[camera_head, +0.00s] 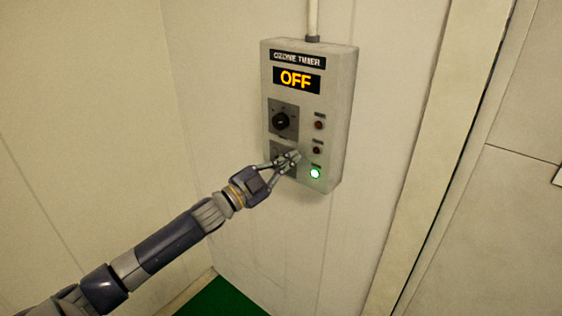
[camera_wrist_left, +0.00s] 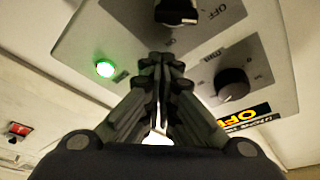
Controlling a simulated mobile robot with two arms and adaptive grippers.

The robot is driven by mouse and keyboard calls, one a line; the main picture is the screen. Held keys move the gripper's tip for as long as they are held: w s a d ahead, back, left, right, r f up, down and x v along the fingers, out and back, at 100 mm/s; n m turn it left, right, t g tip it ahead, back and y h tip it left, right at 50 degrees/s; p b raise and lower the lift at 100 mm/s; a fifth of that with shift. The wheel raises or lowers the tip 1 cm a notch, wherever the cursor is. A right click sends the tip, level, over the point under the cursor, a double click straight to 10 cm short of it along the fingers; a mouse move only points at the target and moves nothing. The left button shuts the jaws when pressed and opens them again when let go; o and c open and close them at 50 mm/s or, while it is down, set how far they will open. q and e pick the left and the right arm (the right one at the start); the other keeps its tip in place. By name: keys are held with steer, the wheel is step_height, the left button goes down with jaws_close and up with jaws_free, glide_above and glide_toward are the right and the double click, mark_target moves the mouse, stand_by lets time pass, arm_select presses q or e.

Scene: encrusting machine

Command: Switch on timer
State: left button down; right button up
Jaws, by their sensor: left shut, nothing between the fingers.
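The grey ozone timer box (camera_head: 339,110) hangs on the wall, and its display (camera_head: 297,80) reads OFF in orange. A black upper dial (camera_head: 281,122) sits below the display. My left gripper (camera_head: 296,156) is shut and empty in front of the lower panel, hiding the lower knob in the head view. In the left wrist view that black knob (camera_wrist_left: 177,12) shows beside an OFF label, just beyond my closed fingertips (camera_wrist_left: 160,62). The upper dial (camera_wrist_left: 232,84) is to their right. I cannot tell whether the fingertips touch the box. My right gripper is not in view.
A green lamp (camera_head: 315,173) is lit at the box's lower right, below two dark reddish lamps. A conduit (camera_head: 313,18) enters the box from above. A door frame (camera_head: 440,150) stands to the right. A green floor patch (camera_head: 225,300) shows below.

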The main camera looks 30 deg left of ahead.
arm_select(q)
steer(key=shift+a+f+p, duration=0.3)
steer(key=shift+a+f, duration=0.75)
steer(key=shift+f, duration=0.1)
steer(key=shift+f+m+g+h, duration=0.1)
steer(key=shift+m+g+h, duration=0.2)
steer(key=shift+m, duration=0.4)
